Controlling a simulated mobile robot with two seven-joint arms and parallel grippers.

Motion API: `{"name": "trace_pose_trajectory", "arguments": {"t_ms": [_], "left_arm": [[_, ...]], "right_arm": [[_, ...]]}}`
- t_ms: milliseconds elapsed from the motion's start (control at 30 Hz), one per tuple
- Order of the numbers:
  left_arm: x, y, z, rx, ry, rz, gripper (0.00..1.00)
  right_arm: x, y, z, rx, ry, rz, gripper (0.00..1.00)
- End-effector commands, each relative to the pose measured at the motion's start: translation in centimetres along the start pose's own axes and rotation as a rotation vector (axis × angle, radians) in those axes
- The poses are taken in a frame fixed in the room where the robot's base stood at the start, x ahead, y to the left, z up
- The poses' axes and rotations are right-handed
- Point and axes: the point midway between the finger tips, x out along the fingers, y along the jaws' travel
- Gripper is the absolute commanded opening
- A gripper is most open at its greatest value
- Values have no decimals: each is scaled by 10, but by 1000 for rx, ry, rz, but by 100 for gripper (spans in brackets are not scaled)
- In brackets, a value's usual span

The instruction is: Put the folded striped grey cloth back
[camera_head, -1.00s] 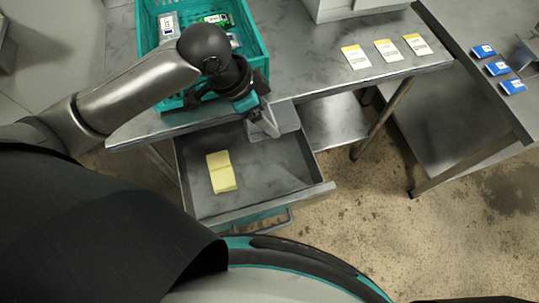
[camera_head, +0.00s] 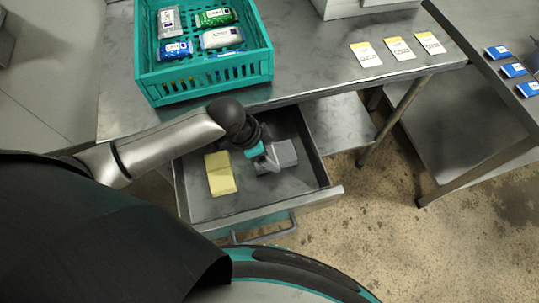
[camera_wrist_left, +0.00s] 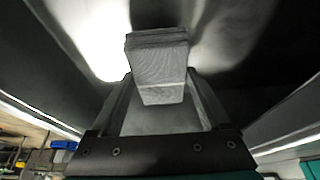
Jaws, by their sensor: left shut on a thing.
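The folded striped grey cloth (camera_head: 283,154) is inside the open drawer (camera_head: 205,208), at its right side. My left gripper (camera_head: 268,160) reaches down into the drawer and is shut on the cloth. In the left wrist view the cloth (camera_wrist_left: 160,55) sticks out between the fingers of my left gripper (camera_wrist_left: 162,95). I cannot tell if the cloth touches the drawer floor. A folded yellow cloth (camera_head: 219,173) lies in the drawer to the left of the gripper. My right gripper is not in view.
A teal crate (camera_head: 205,82) with several packets stands on the steel table (camera_head: 300,75) behind the drawer. White and yellow cards (camera_head: 398,48) lie on the table at right. Blue packets (camera_head: 513,70) lie on another table further right. The drawer's walls surround the gripper.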

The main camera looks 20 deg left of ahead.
Motion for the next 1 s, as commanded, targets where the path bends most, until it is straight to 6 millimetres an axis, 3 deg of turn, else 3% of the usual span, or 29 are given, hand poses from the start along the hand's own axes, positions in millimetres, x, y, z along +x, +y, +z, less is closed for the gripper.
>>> {"name": "trace_pose_trajectory", "arguments": {"t_ms": [100, 500, 533, 700, 1000], "left_arm": [[12, 0, 4, -1, 1, 0, 36], [15, 0, 6, 1, 1, -1, 36], [14, 0, 6, 1, 1, -1, 83], [14, 0, 5, 1, 1, -1, 100], [9, 0, 4, 1, 1, -2, 100]], "right_arm": [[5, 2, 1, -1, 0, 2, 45], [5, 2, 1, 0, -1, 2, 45], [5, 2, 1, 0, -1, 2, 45], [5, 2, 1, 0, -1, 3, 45], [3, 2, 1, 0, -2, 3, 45]]}}
